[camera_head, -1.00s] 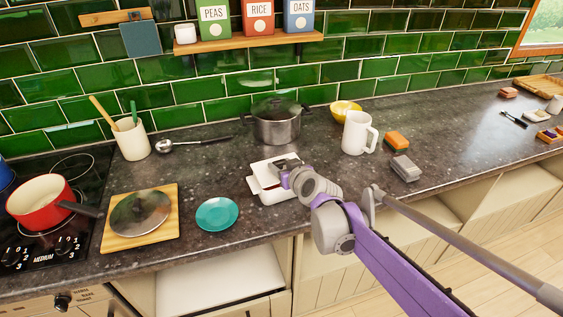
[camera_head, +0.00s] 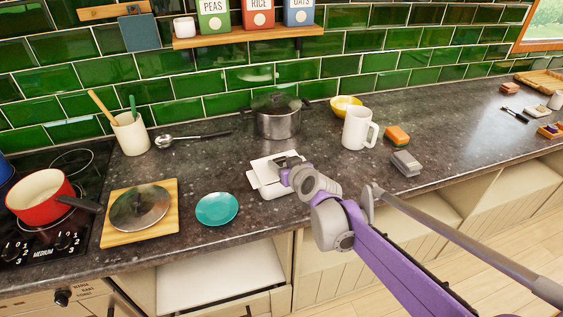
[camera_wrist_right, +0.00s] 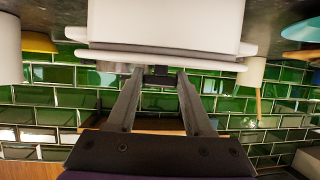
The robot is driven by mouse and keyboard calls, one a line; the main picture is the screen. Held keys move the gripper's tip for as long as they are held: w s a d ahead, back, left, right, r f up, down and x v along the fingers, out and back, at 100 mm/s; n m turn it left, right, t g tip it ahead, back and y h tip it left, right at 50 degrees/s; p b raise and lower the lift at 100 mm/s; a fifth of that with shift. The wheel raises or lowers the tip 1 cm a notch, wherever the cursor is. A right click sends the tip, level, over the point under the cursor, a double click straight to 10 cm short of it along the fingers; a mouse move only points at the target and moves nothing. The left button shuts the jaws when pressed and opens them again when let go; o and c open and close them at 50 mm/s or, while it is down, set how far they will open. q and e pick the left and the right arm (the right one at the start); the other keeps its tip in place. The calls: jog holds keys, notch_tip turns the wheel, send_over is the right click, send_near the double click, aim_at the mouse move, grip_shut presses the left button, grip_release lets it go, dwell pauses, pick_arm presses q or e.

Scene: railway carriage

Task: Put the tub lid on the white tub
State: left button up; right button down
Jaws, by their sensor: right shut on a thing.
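The white tub (camera_head: 279,189) stands on the counter near its front edge, between the teal dish and the mug. The white tub lid (camera_head: 262,168) is over the tub, turned a little against it. My right gripper (camera_head: 288,161) is shut on the lid from above. The right wrist view looks upside down: the tub (camera_wrist_right: 165,18) fills the top, with the lid (camera_wrist_right: 200,62) as a thin plate along its rim, very close to it. I cannot tell if the lid is fully seated. My left gripper is not in view.
A teal dish (camera_head: 217,209) and a wooden board (camera_head: 168,223) with a pot lid lie to the left. A steel pot (camera_head: 277,118) stands behind. A white mug (camera_head: 357,130), an orange sponge (camera_head: 397,136) and a grey box (camera_head: 406,163) are to the right.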

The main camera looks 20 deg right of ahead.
jog(key=shift+f, duration=0.35)
jog(key=shift+c, duration=1.1)
grip_release()
jog(key=v, duration=1)
jog(key=shift+s+p, duration=0.4)
jog(key=shift+p, duration=0.05)
